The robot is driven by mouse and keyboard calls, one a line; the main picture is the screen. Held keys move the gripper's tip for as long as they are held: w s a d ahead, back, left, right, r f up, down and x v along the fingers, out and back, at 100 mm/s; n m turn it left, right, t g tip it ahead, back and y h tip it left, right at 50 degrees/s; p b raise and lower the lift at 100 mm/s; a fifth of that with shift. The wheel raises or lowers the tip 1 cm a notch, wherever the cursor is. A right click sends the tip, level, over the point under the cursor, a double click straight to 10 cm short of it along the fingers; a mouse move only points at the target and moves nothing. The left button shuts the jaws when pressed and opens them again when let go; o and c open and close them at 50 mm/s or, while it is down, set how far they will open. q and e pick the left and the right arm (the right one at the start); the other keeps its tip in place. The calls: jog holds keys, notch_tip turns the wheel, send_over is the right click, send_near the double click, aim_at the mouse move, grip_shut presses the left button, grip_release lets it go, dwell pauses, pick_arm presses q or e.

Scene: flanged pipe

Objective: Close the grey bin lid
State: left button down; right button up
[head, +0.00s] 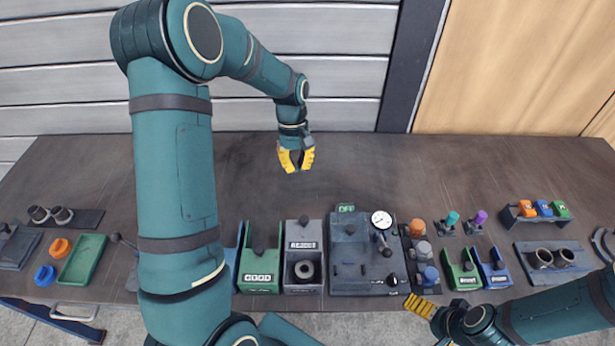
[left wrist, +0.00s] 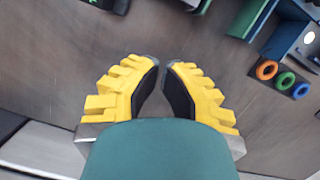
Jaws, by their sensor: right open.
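The grey bin (head: 318,262) stands near the table's front edge, between a green bin and the dark panel. A dark round ring (head: 304,270) shows inside its front part. A grey lid piece with a dark knob (head: 303,220) lies over its rear, so its front is uncovered.
The green bin (head: 260,290) stands left of the grey bin. The dark panel (head: 350,262) with a gauge (head: 381,220) stands right of it. Small green (head: 463,272) and blue (head: 492,270) bins stand further right. The table's rear is clear.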

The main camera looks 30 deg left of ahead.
aim_at(304, 232)
pick_arm(q)
jog(key=s+d+f, duration=0.4)
jog(key=f, duration=0.5)
jog(key=shift+s+d, duration=0.2)
jog(key=shift+d, duration=0.1)
pick_arm(e)
jog(key=shift+f, duration=0.1)
jog(key=shift+s, duration=0.1)
